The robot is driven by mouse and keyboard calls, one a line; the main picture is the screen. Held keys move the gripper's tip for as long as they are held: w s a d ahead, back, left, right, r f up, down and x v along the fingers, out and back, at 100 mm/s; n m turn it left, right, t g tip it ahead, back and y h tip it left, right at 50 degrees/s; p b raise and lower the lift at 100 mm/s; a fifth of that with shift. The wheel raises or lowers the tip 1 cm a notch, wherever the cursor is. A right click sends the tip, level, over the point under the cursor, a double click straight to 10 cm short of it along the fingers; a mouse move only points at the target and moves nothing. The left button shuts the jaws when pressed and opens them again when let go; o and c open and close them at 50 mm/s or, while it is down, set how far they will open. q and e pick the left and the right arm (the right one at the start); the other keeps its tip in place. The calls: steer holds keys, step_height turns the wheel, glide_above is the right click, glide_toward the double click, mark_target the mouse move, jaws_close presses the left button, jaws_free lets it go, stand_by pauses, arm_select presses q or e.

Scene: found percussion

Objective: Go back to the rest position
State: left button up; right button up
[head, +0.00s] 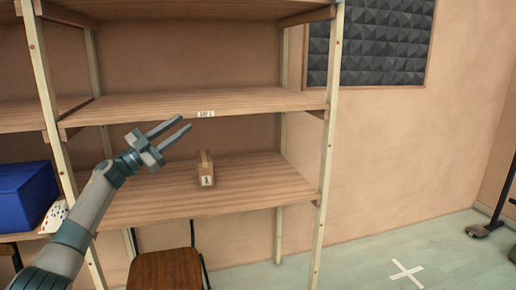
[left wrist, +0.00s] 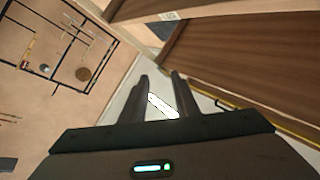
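My left gripper (head: 176,128) is raised in front of the wooden shelf unit (head: 200,102) in the head view, near the front edge of its middle board. Its two fingers are apart with nothing between them. In the left wrist view the fingers (left wrist: 160,90) also stand apart and empty. A small brown box (head: 206,170) with a label stands on the lower board, to the right of the gripper and apart from it. My right gripper is in neither view.
A blue bin (head: 26,194) stands at the left, with a white spotted item (head: 54,216) beside it. A brown chair (head: 166,268) stands under the lower board. The floor at the right is open around a white cross (head: 406,272). A dark stand base (head: 482,229) is at the far right.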

arm_select(q)
steer(key=s+a+f+n+t+y, duration=0.15)
steer(key=f+n+y, duration=0.35)
steer(key=f, duration=1.4)
steer(key=w+a+f+n+t+y, duration=0.15)
steer(key=f+n+y, duration=0.35)
steer(key=f, duration=1.5)
steer(key=s+a+f+n+g+y, duration=0.1)
steer(key=s+f+g+y, duration=0.1)
steer(key=s+f, duration=0.65)
steer(key=s+f+n+g+y, duration=0.1)
steer(key=s+f, duration=0.3)
steer(key=f, duration=1)
steer(key=s+a+f+n+g+y, duration=0.1)
steer(key=s+f+g+y, duration=0.1)
steer(key=s+f, duration=0.7)
steer(key=s+f+n+g+y, duration=0.2)
steer(key=s+f+g, duration=0.4)
steer(key=s+f, duration=2)
steer(key=s+d+f+g, duration=0.1)
steer(key=s+f+g, duration=0.1)
steer(key=s, duration=1)
steer(key=s+d+f+g, duration=0.1)
steer(key=s+f+g, duration=0.1)
steer(key=s, duration=1)
steer(key=s+d+f+g, duration=0.1)
steer(key=s+f+g, duration=0.1)
steer(key=s, duration=1)
steer(key=shift+s+d, duration=0.25)
steer(key=shift+d, duration=0.05)
